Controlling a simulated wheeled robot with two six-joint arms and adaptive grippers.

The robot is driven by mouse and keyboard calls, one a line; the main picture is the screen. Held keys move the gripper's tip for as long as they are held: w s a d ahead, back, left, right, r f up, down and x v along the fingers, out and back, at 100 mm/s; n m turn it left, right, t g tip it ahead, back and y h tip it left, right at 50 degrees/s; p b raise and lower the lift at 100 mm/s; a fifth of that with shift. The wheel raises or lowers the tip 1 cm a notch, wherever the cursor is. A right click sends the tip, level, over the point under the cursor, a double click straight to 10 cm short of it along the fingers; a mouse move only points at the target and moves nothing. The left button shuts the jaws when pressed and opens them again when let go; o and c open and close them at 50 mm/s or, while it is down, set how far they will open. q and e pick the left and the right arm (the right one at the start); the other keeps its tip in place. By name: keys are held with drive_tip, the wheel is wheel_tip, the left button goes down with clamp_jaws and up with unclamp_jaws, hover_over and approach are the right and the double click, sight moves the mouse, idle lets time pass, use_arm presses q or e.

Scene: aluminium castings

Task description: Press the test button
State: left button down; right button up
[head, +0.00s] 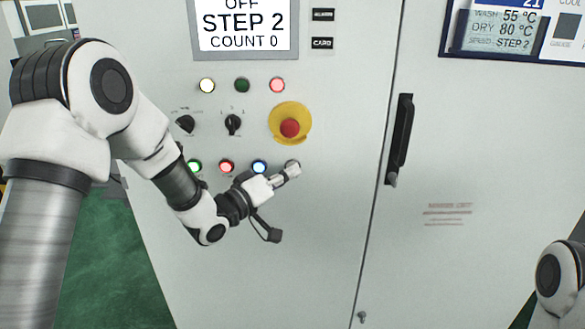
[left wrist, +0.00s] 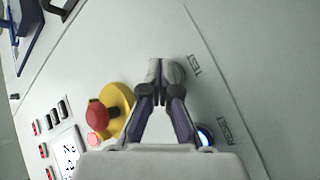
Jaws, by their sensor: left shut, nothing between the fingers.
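The test button (head: 293,163) is at the right end of the lower button row on the pale cabinet door, and my fingers cover most of it. In the left wrist view its TEST label (left wrist: 194,66) shows beside my fingertips. My left gripper (head: 289,172) is shut and empty, with its tips at the button in the head view; it also shows in the left wrist view (left wrist: 166,70). I cannot tell whether the tips touch the button. My right gripper is out of view.
A blue-lit button (head: 259,167), labelled RESET in the left wrist view, is just left of my gripper. A red emergency stop (head: 289,128) on a yellow disc sticks out above. A black door handle (head: 399,140) is to the right. The screen (head: 243,25) reads STEP 2, COUNT 0.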

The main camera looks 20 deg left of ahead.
use_arm(q)
drive_tip(key=shift+s, duration=0.1)
drive_tip(key=shift+s+d, duration=0.2)
drive_tip(key=shift+s, duration=0.5)
drive_tip(key=s, duration=0.2)
drive_tip(key=s+d+b, duration=0.1)
drive_tip(key=s, duration=0.1)
drive_tip(key=shift+s+d, duration=0.2)
drive_tip(key=shift+s, duration=0.2)
drive_tip(key=shift+f, duration=0.1)
